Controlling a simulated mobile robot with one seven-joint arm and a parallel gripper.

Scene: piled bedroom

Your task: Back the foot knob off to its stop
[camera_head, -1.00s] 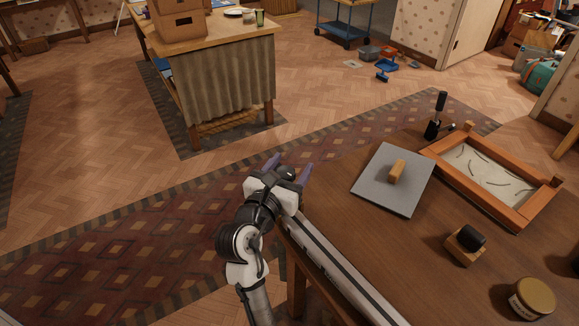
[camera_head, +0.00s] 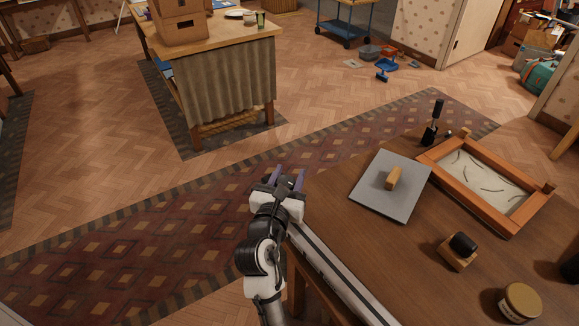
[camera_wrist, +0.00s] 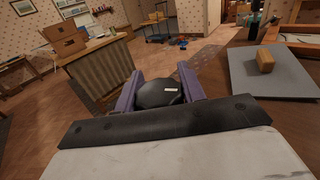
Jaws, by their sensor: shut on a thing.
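My gripper (camera_head: 288,178) is at the near left edge of the brown table, at the far end of a pale rail (camera_head: 335,278). In the wrist view, its two purple fingers stand on either side of a round black knob (camera_wrist: 160,94) and are shut on it. The knob carries a small light mark on its top face. Its lower part is hidden behind the dark front of my gripper. In the head view the fingers and wrist mostly hide the knob, so its height against its stop cannot be told.
On the table (camera_head: 400,262) lie a grey plate (camera_head: 412,193) with a wooden block (camera_head: 393,178), an orange-framed tray (camera_head: 437,172), a black-topped wooden block (camera_head: 449,252) and a jar (camera_head: 520,303). Patterned carpet (camera_head: 150,240) lies clear to the left.

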